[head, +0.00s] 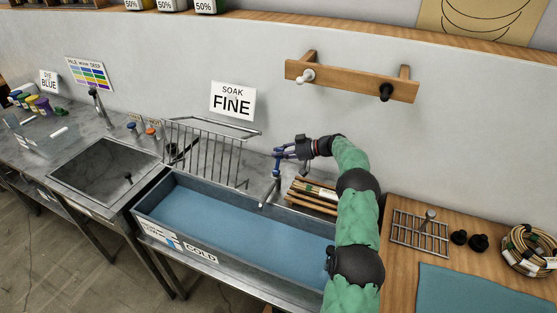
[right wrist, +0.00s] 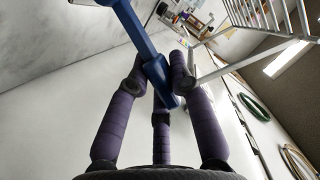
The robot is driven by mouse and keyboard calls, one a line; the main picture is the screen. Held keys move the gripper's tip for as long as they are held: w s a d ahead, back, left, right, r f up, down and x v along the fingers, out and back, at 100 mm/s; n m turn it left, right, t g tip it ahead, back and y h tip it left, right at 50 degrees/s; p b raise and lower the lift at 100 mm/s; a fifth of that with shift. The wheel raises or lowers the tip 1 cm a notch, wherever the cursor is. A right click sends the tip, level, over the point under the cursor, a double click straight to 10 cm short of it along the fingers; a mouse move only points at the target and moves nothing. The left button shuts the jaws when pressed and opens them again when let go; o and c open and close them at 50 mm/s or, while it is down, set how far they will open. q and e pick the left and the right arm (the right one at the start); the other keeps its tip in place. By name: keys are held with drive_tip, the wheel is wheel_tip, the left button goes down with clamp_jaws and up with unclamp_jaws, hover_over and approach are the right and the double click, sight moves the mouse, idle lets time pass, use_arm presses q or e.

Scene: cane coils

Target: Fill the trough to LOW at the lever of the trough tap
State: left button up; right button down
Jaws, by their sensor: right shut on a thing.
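The long grey trough (head: 160,226) stands in the middle of the head view, with a flat blue surface (head: 240,225) inside it. A label reading COLD is on its front. The trough tap (head: 267,192) stands behind its back rim. My right gripper (head: 281,154) is at the top of the tap, shut on its blue lever (head: 277,168). In the right wrist view the purple fingers close around the blue lever (right wrist: 146,55). I cannot tell whether water is running from the spout. My left gripper is not in view.
A wire rack (head: 210,150) stands behind the trough, left of the tap. A bundle of canes (head: 312,195) lies just right of the tap, partly behind my right arm. A sign reading SOAK FINE (head: 233,102) and a wooden peg rail (head: 350,80) are on the wall.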

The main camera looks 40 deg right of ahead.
drive_tip(key=shift+w+d+f+m+y+b, duration=0.2)
drive_tip(key=shift+d+f+m+y+b, duration=0.25)
drive_tip(key=shift+m+b, duration=0.25)
drive_tip(key=shift+r, duration=0.1)
drive_tip(key=c, duration=1.1)
unclamp_jaws()
drive_tip(key=shift+d, duration=0.1)
drive_tip(key=v, duration=1.2)
